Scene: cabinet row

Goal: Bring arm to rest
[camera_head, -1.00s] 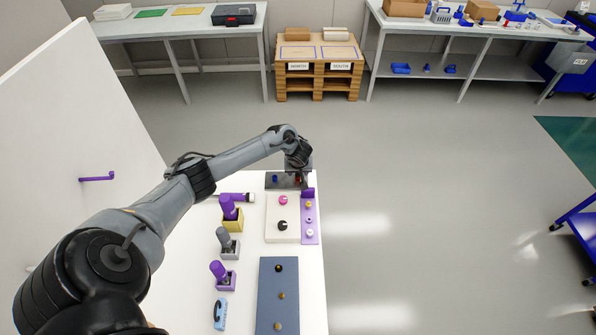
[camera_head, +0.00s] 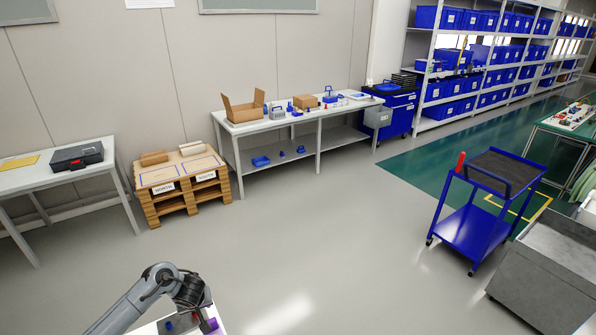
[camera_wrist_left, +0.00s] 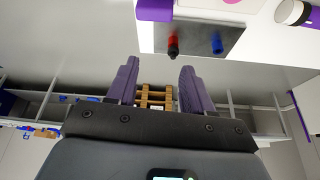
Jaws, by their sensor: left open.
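My left arm comes in at the bottom left of the head view, bent at the wrist over the end of a white worktop (camera_head: 148,329). My left gripper, in the wrist view (camera_wrist_left: 158,82), has its two purple fingers wide apart with nothing between them. A grey plate (camera_wrist_left: 193,40) with a red peg (camera_wrist_left: 173,45) and a blue peg (camera_wrist_left: 217,43) lies beyond the fingertips, apart from them. In the head view the hand is at the bottom edge and its fingers are hard to make out. My right gripper is not in view.
A wooden pallet stand (camera_head: 180,190), a grey table with a dark toolbox (camera_head: 77,156) and a long bench with an open cardboard box (camera_head: 245,108) stand at the back. A blue cart (camera_head: 475,215) and a grey cabinet (camera_head: 550,262) stand right. The middle floor is clear.

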